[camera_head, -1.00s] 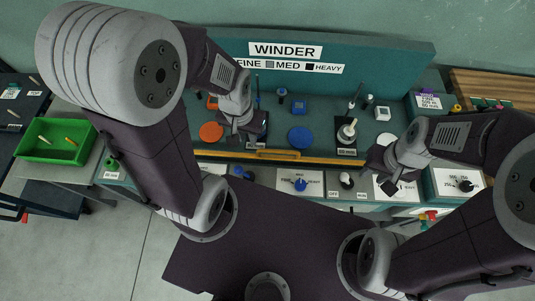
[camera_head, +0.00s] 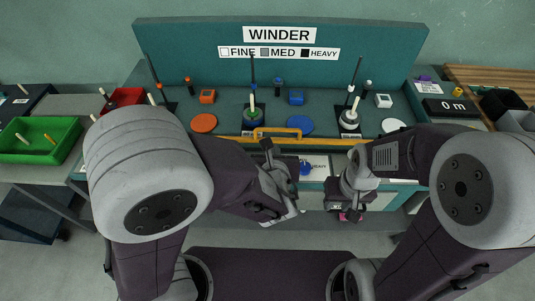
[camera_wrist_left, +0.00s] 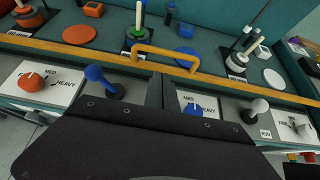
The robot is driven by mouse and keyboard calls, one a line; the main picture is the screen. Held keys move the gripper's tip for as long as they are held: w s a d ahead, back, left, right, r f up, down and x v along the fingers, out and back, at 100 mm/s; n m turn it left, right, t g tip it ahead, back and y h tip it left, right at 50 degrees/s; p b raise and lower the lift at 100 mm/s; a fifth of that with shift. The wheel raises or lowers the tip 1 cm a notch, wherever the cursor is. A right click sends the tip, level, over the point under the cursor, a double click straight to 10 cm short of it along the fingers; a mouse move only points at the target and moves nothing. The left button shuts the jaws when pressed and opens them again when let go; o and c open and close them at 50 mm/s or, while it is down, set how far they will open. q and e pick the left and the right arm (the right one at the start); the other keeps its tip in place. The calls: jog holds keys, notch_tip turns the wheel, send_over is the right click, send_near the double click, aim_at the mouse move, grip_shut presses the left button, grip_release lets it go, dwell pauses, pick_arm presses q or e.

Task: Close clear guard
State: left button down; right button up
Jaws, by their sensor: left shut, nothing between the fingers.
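The clear guard's yellow bar (camera_head: 230,138) runs along the winder's front edge, with a raised yellow handle (camera_head: 277,132) near its middle. The handle (camera_wrist_left: 165,54) also shows in the left wrist view, ahead of the camera. The clear panel itself cannot be made out, so I cannot tell how far the guard is open. My left gripper (camera_head: 267,149) is shut and empty, just in front of and below the handle in the head view; I cannot tell whether it touches. My right gripper (camera_head: 349,212) hangs in front of the panel at right, clear of the handle; its jaws are unclear.
Behind the bar are spindles, an orange disc (camera_head: 204,123), a blue disc (camera_head: 300,124) and a white disc (camera_head: 393,125). A blue knob (camera_head: 306,168) is on the front panel. A green tray (camera_head: 65,146) stands left. A counter reading 0 m (camera_head: 452,106) is at right.

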aim_at(274, 138)
pick_arm(q)
jog(key=b+x, duration=0.1)
jog(key=x, duration=0.7)
jog(key=shift+a, duration=0.15)
jog(key=shift+x, duration=0.8)
jog(key=shift+r, duration=0.25)
notch_tip(274, 138, up, 18)
jog(key=p, duration=1.1)
jog(key=shift+w, duration=0.2)
